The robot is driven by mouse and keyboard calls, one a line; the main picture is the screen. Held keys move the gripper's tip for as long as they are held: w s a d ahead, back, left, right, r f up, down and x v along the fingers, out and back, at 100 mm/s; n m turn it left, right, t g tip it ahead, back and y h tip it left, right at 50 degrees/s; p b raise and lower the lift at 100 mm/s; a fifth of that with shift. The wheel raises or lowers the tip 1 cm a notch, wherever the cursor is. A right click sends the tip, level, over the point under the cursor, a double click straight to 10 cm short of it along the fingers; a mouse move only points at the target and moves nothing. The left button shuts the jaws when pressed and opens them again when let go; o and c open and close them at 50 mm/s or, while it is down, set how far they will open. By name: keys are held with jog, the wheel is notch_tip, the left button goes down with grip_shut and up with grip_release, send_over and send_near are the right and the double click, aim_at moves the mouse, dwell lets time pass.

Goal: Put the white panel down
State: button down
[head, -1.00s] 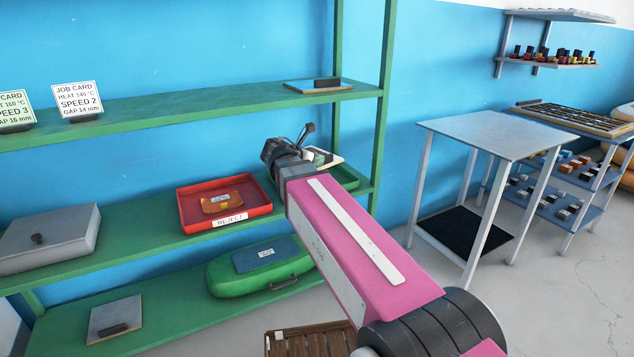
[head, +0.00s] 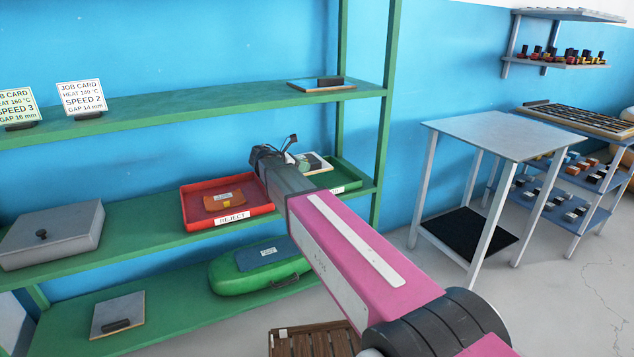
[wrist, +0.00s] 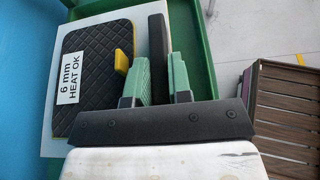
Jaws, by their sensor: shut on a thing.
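The white panel (wrist: 112,22) is a flat board with a black upright bar (wrist: 157,45), and it also shows in the head view (head: 325,165). My gripper (wrist: 160,82), with green finger pads, is shut on the bar; in the head view my gripper (head: 292,158) is partly hidden by its own wrist. A black quilted pad (wrist: 92,55) with a yellow tab and a "6 mm HEAT OK" label appears to lie on the panel. The panel is over the green tray (head: 352,178) on the middle shelf. I cannot tell whether it touches the tray.
The red REJECT tray (head: 258,210) with an orange piece stands just left of my gripper. A grey lidded box (head: 60,235) is further left. The upper shelf (head: 200,112) hangs above, and a green post (head: 384,130) stands at right. A wooden slatted thing (head: 310,343) is below.

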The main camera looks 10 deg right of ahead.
aim_at(313, 170)
jog(key=x, duration=0.3)
jog(key=f+x, duration=0.1)
jog(key=x, duration=0.3)
jog(key=shift+s+a, duration=0.2)
jog(key=shift+f, duration=2)
jog(key=c, duration=1)
grip_release()
jog(key=shift+f, duration=0.15)
jog(key=shift+c, duration=0.2)
jog(key=v, duration=1.2)
jog(key=shift+r, duration=0.25)
